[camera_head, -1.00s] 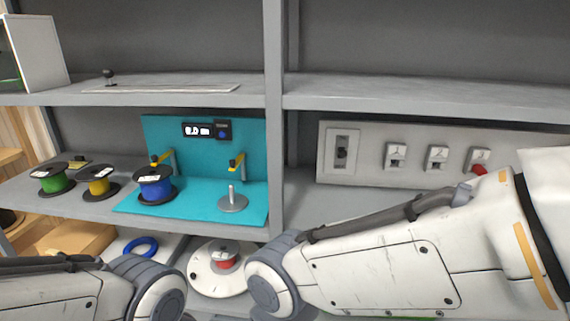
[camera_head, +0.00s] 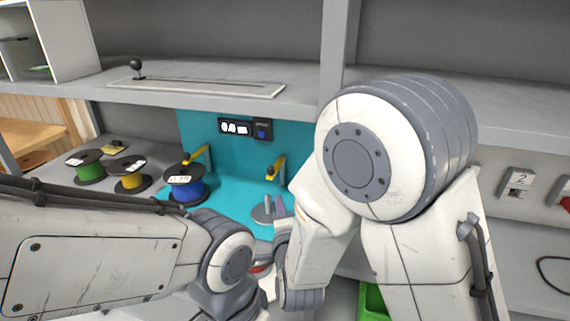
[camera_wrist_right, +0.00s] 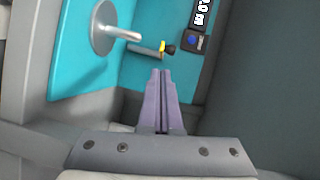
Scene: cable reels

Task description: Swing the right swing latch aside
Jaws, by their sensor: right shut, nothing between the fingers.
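The right swing latch (camera_head: 276,168) is a yellow arm on a grey post in front of the teal back panel. In the right wrist view its yellow and black tip (camera_wrist_right: 168,48) and grey post (camera_wrist_right: 143,52) lie just beyond my fingertips. My right gripper (camera_wrist_right: 161,72) is shut and empty, apart from the latch. In the head view the right gripper (camera_head: 279,206) is small, below the latch and beside the bare spindle (camera_head: 264,212), which also shows in the wrist view (camera_wrist_right: 122,33). My left arm enters from the left; its gripper is out of view.
A second yellow latch (camera_head: 198,156) stands behind the blue reel (camera_head: 185,188). Yellow (camera_head: 130,179) and green (camera_head: 90,170) reels sit to the left. A display (camera_head: 235,127) is on the panel. A grey upright (camera_head: 337,40) and a shelf above bound the bay.

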